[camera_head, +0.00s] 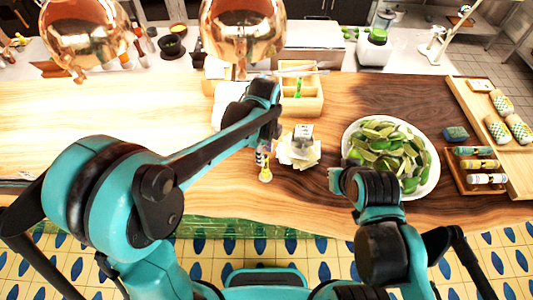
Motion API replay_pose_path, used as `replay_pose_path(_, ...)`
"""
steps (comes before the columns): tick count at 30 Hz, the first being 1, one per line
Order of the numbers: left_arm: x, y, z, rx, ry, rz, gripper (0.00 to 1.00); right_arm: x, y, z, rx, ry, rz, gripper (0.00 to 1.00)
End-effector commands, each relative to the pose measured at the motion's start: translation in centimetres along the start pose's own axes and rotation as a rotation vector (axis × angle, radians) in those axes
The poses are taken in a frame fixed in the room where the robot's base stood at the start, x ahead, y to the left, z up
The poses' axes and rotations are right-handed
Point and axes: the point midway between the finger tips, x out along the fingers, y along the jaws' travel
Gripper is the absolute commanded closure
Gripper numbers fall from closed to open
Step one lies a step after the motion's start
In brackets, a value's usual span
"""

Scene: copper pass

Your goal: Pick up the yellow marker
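A small object with a yellow lower end (265,174), which looks like the yellow marker, is upright at the middle of the wooden counter. My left gripper (264,150) points down right at its upper part. The fingers hide that part, so I cannot tell whether they are closed on it or whether it touches the counter. My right arm is folded at the lower right, by the front edge of the counter. Its gripper (341,181) is near the white plate, and its fingers are not clear.
A white plate of green wedges (431,172) stands right of centre. A stack of paper notes (298,156) lies beside the yellow object. A wooden organiser (312,104) is behind. A dark tray (461,178) holds small rolls at right. Copper lamps (243,32) hang above. The left counter is clear.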

Motion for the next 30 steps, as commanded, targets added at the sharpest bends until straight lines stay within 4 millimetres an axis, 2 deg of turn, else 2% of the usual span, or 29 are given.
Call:
replay_pose_path(1,0.8,0.0,-0.1,0.007,0.000,0.002,0.61,0.6,0.0,0.5,0.000,0.000,0.000,1.00)
replay_pose_path(5,1.4,-0.1,-0.1,0.015,0.000,0.005,0.61,0.7,0.0,0.5,0.000,0.000,0.000,1.00)
replay_pose_path(11,3.6,-0.1,-0.1,0.014,0.000,0.004,0.61,0.8,0.0,0.6,0.000,0.000,0.000,1.00)
replay_pose_path(21,8.2,-0.4,-0.2,0.013,0.000,0.003,0.61,1.1,0.0,0.8,0.000,0.000,0.000,1.00)
replay_pose_path(29,8.6,-0.4,-0.2,0.012,0.000,0.003,0.61,1.0,0.0,0.8,0.000,0.000,0.000,1.00)
replay_pose_path(30,8.6,-0.4,-0.2,0.012,0.000,0.003,0.64,1.0,0.0,0.8,0.000,0.000,0.000,1.00)
